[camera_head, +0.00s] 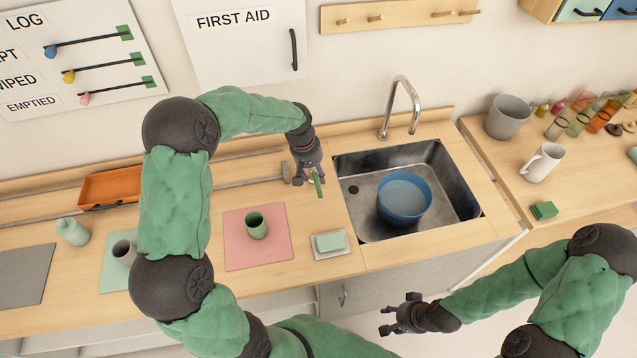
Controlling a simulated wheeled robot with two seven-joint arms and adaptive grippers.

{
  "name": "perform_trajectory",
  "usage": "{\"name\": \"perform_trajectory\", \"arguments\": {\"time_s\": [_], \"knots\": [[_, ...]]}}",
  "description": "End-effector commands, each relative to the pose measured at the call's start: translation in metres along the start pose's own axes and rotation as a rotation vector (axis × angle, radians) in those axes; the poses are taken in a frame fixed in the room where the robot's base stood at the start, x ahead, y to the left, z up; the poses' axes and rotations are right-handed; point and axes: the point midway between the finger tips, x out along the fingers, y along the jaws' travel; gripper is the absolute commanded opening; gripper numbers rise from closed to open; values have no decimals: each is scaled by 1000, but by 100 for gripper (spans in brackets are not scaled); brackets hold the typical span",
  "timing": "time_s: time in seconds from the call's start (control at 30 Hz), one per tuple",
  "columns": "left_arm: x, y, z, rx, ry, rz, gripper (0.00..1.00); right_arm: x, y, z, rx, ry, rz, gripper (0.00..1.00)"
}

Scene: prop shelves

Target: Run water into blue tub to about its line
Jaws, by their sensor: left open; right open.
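The blue tub (402,217) stands upright in the metal sink (462,202), right of the drain. Its inside shows a paler blue-grey surface; I cannot make out a line or be sure of the water level. The curved metal faucet (401,84) rises behind the sink, and no stream shows below its spout. My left gripper (314,184) is open, pointing down at the counter left of the sink. A small green lever-like piece (319,184) shows at its fingers; I cannot tell whether they touch it. My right gripper (386,320) is open and empty, in front of the counter.
A soap on a dish (331,243) and a green cup (256,225) on a pink mat (283,246) stand left of the sink.

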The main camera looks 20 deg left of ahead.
Motion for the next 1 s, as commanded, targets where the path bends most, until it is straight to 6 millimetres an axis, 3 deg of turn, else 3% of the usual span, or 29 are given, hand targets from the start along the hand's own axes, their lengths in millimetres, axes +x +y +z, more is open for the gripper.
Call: {"name": "perform_trajectory", "arguments": {"time_s": [0.1, 0.3, 0.77, 0.93, 1.0], "knots": [[23, 0, 0, 0, -2, 0, 49, 4, 1, 0, 0, 0, 0, 48], [48, 0, 0, 0, -1, 0, 49, 7, 2, 0, 0, 0, 0, 48], [57, 0, 0, 0, 1, 1, 49, 7, 3, 0, 0, 0, 0, 48], [57, 0, 0, 0, 0, 1, 1, 7, 3, 0, 0, 0, 0, 48], [57, 0, 0, 0, 0, 1, 0, 7, 3, 0, 0, 0, 0, 48]]}}
